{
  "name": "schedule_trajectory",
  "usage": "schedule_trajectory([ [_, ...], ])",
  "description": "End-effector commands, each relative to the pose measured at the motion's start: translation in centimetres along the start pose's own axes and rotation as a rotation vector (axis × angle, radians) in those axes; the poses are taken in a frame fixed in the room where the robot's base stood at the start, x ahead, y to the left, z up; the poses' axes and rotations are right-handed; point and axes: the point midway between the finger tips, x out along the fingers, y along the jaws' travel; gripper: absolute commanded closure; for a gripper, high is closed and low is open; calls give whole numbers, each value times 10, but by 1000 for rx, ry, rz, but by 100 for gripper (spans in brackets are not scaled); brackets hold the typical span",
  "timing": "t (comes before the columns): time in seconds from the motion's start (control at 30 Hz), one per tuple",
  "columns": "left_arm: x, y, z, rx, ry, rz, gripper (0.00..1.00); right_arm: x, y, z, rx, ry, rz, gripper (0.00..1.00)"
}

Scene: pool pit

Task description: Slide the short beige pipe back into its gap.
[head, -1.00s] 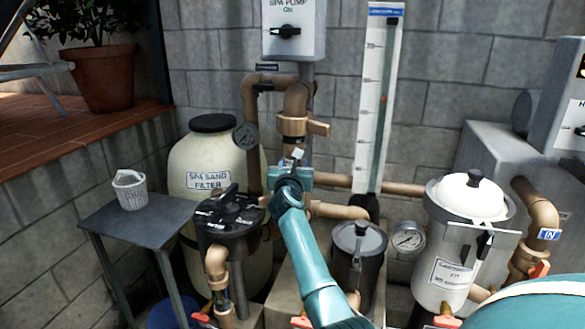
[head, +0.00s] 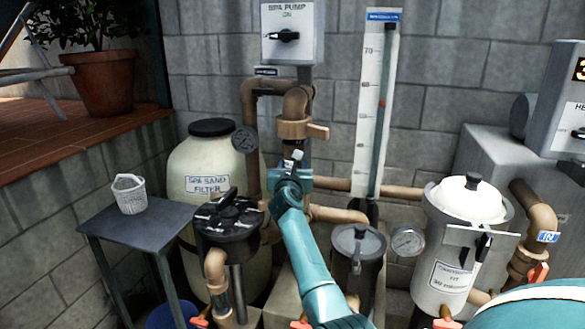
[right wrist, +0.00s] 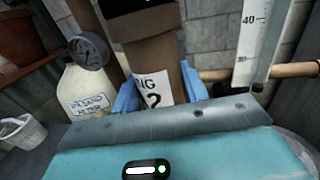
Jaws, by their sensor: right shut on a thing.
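A beige pipe fitting with a side handle (head: 297,129) is directly above the gripper. Whether the short pipe's ends touch the pipework, I cannot tell. My left gripper is not in view.
A clear-scale tube (head: 372,100) and white canister (head: 462,235) are to the right. A grey table (head: 160,220) holds a white basket (head: 129,194).

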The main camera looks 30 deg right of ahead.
Motion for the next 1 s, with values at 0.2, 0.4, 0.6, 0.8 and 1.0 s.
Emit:
schedule_trajectory([
  [0.2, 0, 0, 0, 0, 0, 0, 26, 5, -5, 5, -2, -9, -8, 97],
  [0.4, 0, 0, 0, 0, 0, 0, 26, 5, -6, 6, -2, -10, -9, 96],
  [0.6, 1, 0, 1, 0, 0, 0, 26, 6, -6, 5, -2, -10, -10, 96],
  [0.8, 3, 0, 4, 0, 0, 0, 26, 10, -7, 2, -3, -9, -11, 96],
  [1.0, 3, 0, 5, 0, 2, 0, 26, 12, -8, -1, -4, -6, -11, 96],
])
